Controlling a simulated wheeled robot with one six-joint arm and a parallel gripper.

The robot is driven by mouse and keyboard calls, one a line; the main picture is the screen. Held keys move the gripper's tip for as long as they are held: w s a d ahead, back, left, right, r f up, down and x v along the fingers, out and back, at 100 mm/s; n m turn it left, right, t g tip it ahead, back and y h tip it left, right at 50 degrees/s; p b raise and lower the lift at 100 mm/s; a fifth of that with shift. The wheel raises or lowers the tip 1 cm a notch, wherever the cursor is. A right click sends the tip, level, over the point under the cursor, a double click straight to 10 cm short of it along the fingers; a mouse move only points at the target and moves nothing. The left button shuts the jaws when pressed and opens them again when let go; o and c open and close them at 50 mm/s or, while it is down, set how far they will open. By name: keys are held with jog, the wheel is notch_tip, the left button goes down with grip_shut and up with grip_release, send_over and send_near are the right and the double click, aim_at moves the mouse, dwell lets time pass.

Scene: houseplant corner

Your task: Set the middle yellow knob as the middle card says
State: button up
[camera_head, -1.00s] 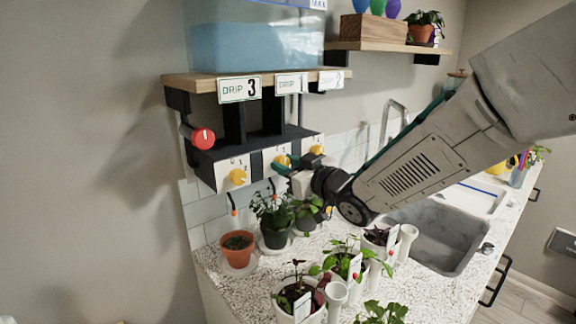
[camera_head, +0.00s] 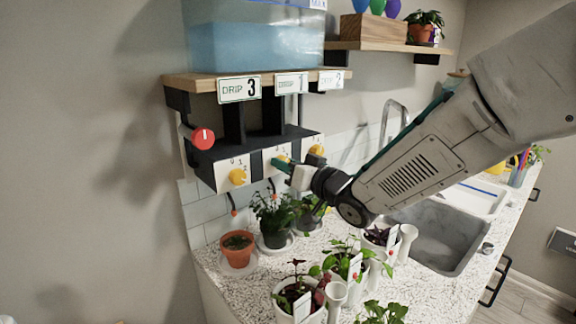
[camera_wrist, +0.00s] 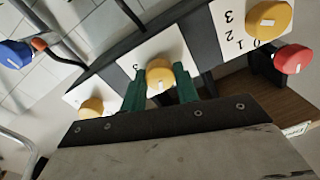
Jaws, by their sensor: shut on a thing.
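The middle yellow knob (camera_wrist: 159,75) has a white pointer mark and sits on a white dial plate (camera_wrist: 136,60), most of whose numbers are hidden. My gripper (camera_wrist: 160,88) has its green fingers on either side of this knob, shut on it. In the head view my gripper (camera_head: 281,163) reaches the middle dial from the right and hides most of it. The middle card (camera_head: 291,84) reads DRIP 1 and hangs from the shelf edge above.
The left yellow knob (camera_head: 237,177) and right yellow knob (camera_head: 317,150) flank the middle one. A red knob (camera_head: 203,138) sticks out at the left end. Potted plants (camera_head: 238,249) stand below on the speckled counter (camera_head: 225,279). A water tank (camera_head: 255,45) rests on the shelf above.

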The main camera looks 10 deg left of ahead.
jog(key=shift+m, duration=1.2)
jog(key=shift+f, duration=0.1)
jog(key=o, duration=1)
jog(key=shift+s, duration=0.1)
jog(key=shift+c, duration=0.2)
jog(key=v, duration=0.7)
jog(key=shift+s+d, duration=0.25)
